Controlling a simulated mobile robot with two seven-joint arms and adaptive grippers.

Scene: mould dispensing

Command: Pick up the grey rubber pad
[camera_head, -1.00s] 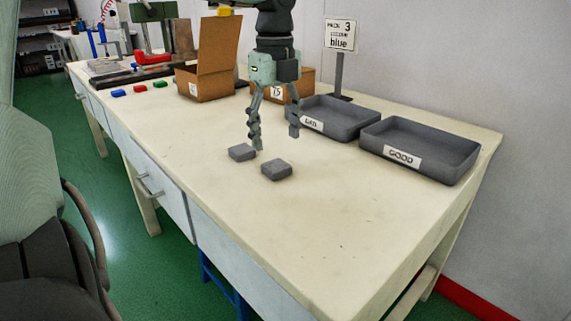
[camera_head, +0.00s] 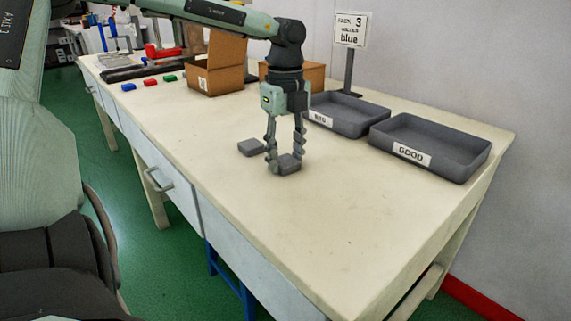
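Two grey rubber pads lie on the cream table. One pad (camera_head: 252,147) lies free, a little to the left and farther back. The other pad (camera_head: 290,164) lies between the fingers of my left gripper (camera_head: 285,162). The gripper points straight down, with one finger at the pad's left side and one at its right rear. The fingers partly cover this pad, and it appears to rest on the table. I cannot tell whether the fingers press on it. My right gripper is not in view.
Grey trays labelled BAD (camera_head: 350,127) and GOOD (camera_head: 455,172) stand at the right rear. An open cardboard box (camera_head: 215,79) and small coloured blocks (camera_head: 149,82) lie farther back. The table's front is clear.

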